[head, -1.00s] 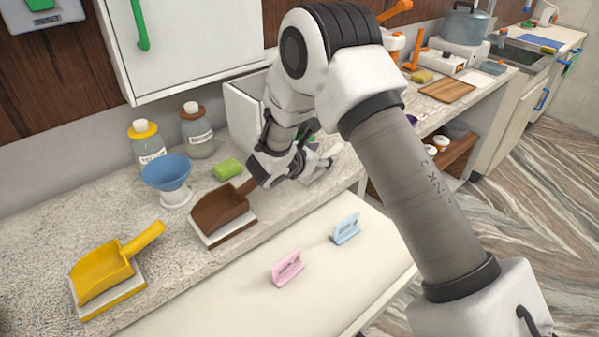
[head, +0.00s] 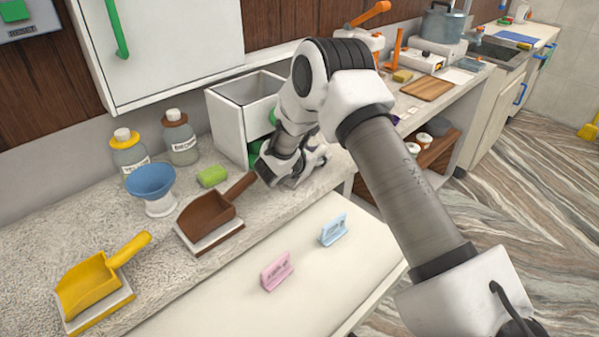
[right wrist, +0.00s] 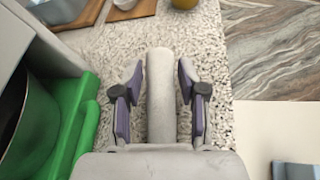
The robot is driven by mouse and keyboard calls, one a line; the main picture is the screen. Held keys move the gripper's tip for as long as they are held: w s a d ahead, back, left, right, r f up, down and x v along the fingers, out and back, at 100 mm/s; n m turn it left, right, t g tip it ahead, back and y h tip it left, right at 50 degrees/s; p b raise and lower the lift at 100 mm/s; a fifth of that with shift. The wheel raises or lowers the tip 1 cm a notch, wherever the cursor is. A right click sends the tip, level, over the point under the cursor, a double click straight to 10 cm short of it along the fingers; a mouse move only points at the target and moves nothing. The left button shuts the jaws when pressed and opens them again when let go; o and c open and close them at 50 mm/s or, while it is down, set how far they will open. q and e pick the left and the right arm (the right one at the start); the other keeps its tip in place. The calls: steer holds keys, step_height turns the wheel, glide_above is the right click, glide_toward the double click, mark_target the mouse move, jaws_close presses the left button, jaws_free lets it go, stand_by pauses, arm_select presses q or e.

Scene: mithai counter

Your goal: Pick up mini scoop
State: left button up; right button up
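A pale, rod-shaped handle (right wrist: 162,95) lies between the fingers of my right gripper (right wrist: 160,76) in the right wrist view. A gap shows on each side of it, so the purple-padded fingers are open around it and apart from it. No scoop bowl shows on it, so I cannot tell for sure that it is the mini scoop. In the head view my right gripper (head: 312,163) is low over the counter, right of a brown scoop (head: 208,215), and largely hides what it is over. A yellow scoop (head: 92,282) rests at the front left. My left gripper is not in view.
A white open-topped box (head: 226,128) stands behind the gripper; a green part (right wrist: 80,125) is close on its left in the wrist view. A blue funnel (head: 150,180), two bottles and a green sponge (head: 212,176) stand left. Pink (head: 277,271) and blue (head: 334,229) signs stand in front.

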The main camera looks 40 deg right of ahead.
jaws_close()
steer(key=shift+r, duration=0.15)
